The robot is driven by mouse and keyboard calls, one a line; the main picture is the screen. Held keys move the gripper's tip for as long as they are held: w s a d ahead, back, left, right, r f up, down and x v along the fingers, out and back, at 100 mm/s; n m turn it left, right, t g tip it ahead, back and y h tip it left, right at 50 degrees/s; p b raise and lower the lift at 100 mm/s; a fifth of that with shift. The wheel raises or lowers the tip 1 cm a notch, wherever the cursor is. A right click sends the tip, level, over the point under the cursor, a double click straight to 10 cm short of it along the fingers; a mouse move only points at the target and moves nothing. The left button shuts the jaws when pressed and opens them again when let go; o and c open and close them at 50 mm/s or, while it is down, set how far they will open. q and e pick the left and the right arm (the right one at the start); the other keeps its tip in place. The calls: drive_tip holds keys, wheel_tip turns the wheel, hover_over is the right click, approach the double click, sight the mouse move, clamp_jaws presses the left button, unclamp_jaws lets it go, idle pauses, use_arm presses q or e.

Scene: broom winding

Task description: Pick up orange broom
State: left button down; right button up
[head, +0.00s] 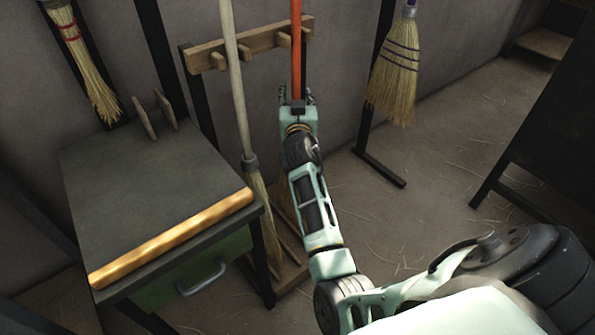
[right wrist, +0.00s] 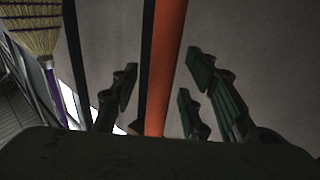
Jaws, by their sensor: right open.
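The orange broom (head: 296,50) stands upright in the wooden rack, its orange handle showing at the top centre of the head view. Its lower part is mostly hidden behind my right arm. My right gripper (head: 297,97) is at the handle, with fingers open on either side. In the right wrist view the orange handle (right wrist: 166,65) runs between the open fingers (right wrist: 160,95), with gaps visible on both sides. I cannot tell whether the palm touches it. My left gripper is not in view.
A second broom with a pale handle (head: 234,80) stands left of the orange one in the wooden rack (head: 255,44). Straw brooms hang at the left (head: 88,75) and right (head: 396,75). A dark-topped workbench (head: 140,195) with a green drawer (head: 190,275) stands at left.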

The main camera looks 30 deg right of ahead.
drive_tip(key=shift+a+r, duration=0.1)
drive_tip(key=shift+r, duration=0.05)
drive_tip(key=shift+c, duration=0.5)
clamp_jaws()
drive_tip(key=shift+r, duration=0.15)
